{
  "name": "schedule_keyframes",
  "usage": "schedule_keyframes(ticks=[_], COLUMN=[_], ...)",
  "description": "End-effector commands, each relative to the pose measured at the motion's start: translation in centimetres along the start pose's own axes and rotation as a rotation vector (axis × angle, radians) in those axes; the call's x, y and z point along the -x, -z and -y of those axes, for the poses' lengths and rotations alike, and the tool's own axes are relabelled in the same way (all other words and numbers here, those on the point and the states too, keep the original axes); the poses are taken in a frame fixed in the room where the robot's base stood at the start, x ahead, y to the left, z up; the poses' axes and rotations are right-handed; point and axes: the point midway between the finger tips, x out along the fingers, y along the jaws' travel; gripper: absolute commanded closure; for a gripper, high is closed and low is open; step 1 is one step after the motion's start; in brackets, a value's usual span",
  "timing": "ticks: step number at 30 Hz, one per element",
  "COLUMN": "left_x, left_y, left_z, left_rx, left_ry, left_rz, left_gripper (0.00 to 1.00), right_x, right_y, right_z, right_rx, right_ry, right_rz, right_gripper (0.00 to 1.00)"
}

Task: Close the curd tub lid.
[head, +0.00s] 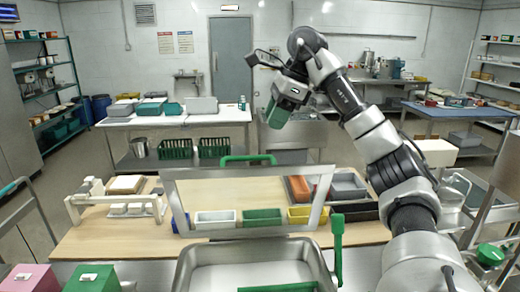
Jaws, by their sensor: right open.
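The curd tub (250,252) is an open steel basin at the bottom centre, its near part cut off by the picture's edge. Its lid (205,172) appears to be the metal frame with a see-through panel, raised steeply behind the basin. A green handle (248,159) sits on the lid's top edge. My right gripper (274,116) is open and empty, in the air above and a little right of the handle, apart from it. My left gripper is out of view.
A wooden-topped table (110,236) behind the tub holds a white press-like frame (112,196), small coloured bins and a grey tray (345,186). A green upright lever (338,238) stands at the tub's right. Pink and green boxes (92,279) are at lower left.

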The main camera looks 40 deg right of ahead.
Motion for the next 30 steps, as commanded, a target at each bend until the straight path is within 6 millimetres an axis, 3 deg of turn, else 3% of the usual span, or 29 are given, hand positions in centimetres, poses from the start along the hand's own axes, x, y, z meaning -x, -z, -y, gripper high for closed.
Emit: schedule_keyframes(ticks=[2,7,15,20,26,30], left_x=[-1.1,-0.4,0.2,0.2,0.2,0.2], left_y=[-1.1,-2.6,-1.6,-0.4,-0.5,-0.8], left_z=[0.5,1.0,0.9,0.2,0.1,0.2], left_rx=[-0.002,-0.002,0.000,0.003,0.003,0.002], left_ry=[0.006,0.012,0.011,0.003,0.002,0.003], left_rz=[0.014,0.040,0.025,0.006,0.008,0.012], left_gripper=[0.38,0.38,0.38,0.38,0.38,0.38], right_x=[-2.0,-4.9,-8.5,-9.2,-9.3,-9.3], right_y=[0.2,0.1,0.0,0.0,0.0,0.0], right_z=[-0.1,0.0,0.0,0.0,0.0,0.0], right_rx=[0.000,-0.002,-0.001,0.000,0.000,0.000], right_ry=[-0.005,-0.004,-0.001,0.000,0.000,0.000], right_rz=[0.000,-0.004,0.000,0.001,0.002,0.002], right_gripper=[0.60,0.60,0.60,0.60,0.60,0.77])
